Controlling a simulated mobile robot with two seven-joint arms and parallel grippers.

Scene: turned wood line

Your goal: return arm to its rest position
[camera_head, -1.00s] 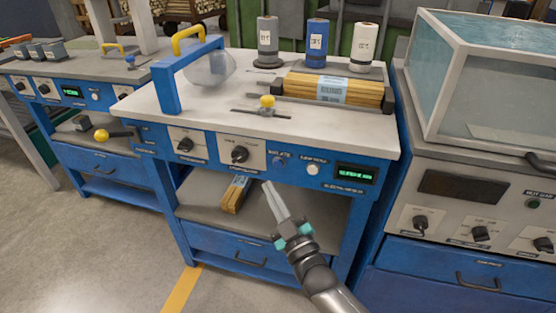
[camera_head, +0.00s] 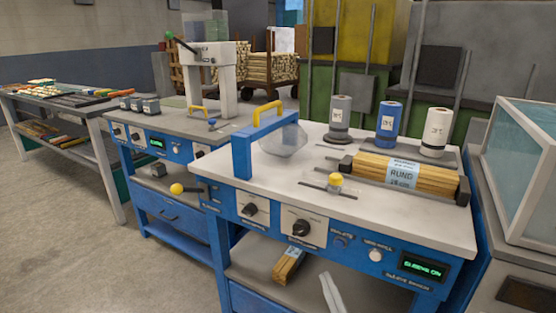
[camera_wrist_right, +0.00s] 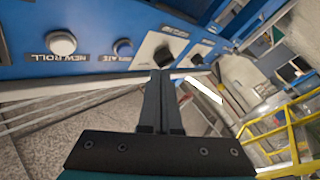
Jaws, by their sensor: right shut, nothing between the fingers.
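The rest of my right arm is outside the head view. My left gripper is not in view.
A bundle wrapped with a RUND label (camera_head: 404,174) lies on the bench top, with several spools behind it. A blue frame with a yellow handle (camera_head: 268,113) stands at the left. A wood bundle (camera_head: 289,265) lies on the shelf. A glass-topped machine (camera_head: 515,165) stands at right.

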